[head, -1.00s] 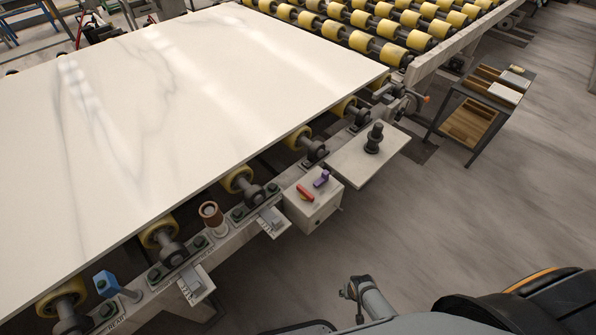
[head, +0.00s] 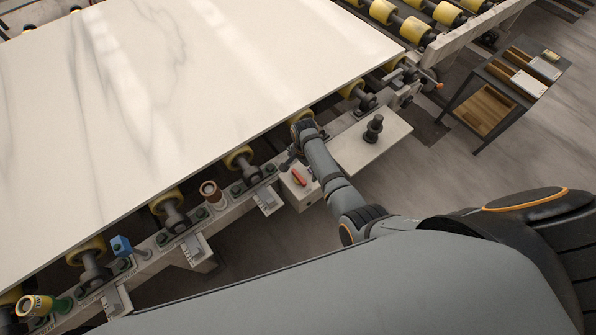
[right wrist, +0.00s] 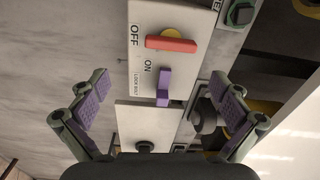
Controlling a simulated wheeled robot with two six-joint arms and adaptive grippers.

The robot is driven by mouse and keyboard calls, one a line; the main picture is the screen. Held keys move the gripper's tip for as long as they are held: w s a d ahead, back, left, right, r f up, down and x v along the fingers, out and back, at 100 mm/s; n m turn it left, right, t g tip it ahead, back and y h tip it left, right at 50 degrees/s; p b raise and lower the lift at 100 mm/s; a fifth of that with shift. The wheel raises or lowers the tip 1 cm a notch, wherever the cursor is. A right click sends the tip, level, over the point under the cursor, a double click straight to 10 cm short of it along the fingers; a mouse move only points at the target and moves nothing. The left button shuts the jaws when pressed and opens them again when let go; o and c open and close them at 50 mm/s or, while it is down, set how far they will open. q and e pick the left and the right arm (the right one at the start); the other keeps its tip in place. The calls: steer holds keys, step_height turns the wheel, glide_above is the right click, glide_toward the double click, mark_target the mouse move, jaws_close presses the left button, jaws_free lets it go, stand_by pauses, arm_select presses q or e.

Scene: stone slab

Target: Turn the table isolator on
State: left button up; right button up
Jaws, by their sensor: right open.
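The isolator is a pale box (head: 304,198) on the side of the roller table. Its red handle (head: 299,177) sits on a yellow disc and also shows in the right wrist view (right wrist: 172,44). The handle lies crosswise there, one end beside the OFF label (right wrist: 134,36); the ON label (right wrist: 148,66) is lower. A purple lockout piece (right wrist: 163,84) stands below the handle in that view; in the head view my arm hides it. My right gripper (right wrist: 160,98) is open above the box, its purple-padded fingers on either side of the lockout piece, apart from it. My left gripper is out of view.
A large marble slab (head: 190,80) lies on yellow rollers behind the box. A plate (head: 370,145) with a black knob (head: 374,127) juts out to the right. A brown cup-like part (head: 211,192) and a blue block (head: 121,246) line the frame. A tool cart (head: 508,85) stands at right.

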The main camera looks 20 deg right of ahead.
mark_target(299, 176)
steer(key=shift+m, duration=0.6)
steer(key=f+b, duration=0.3)
steer(key=w+f+b, duration=0.1)
steer(key=f+b, duration=0.1)
steer(key=b, duration=0.2)
steer(key=a+f+b, duration=0.1)
steer(key=f+b, duration=0.2)
steer(key=b, duration=0.1)
steer(key=shift+w+f, duration=0.3)
steer(key=shift+f, duration=0.05)
steer(key=shift+r, duration=0.1)
steer(key=c, duration=1.1)
